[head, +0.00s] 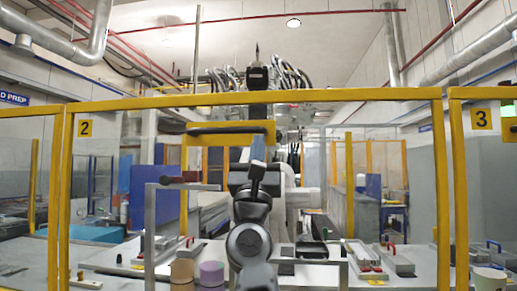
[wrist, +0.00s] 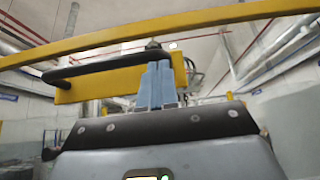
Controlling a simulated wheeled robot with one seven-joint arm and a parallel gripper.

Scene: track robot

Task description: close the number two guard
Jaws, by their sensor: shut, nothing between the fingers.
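The number two guard (head: 250,98) is a wide yellow frame with a yellow "2" sign (head: 85,128) at its upper left. A yellow plate with a black bar handle (head: 228,131) shows below its top rail. The plate (wrist: 85,90) and handle (wrist: 110,64) also show in the wrist view, under a yellow rail. My gripper (head: 257,150) points up just below the right part of the plate in the head view. Its blue fingers (wrist: 155,85) are shut and empty, and overlap the right part of the plate. Whether they touch it, I cannot tell.
A grey post frame (head: 150,225) with a dark red-ended lever (head: 185,179) stands left of my arm. A bench with purple (head: 211,274) and tan (head: 182,270) cylinders and red-handled fixtures (head: 364,258) lies low. A number three guard (head: 481,118) adjoins at right.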

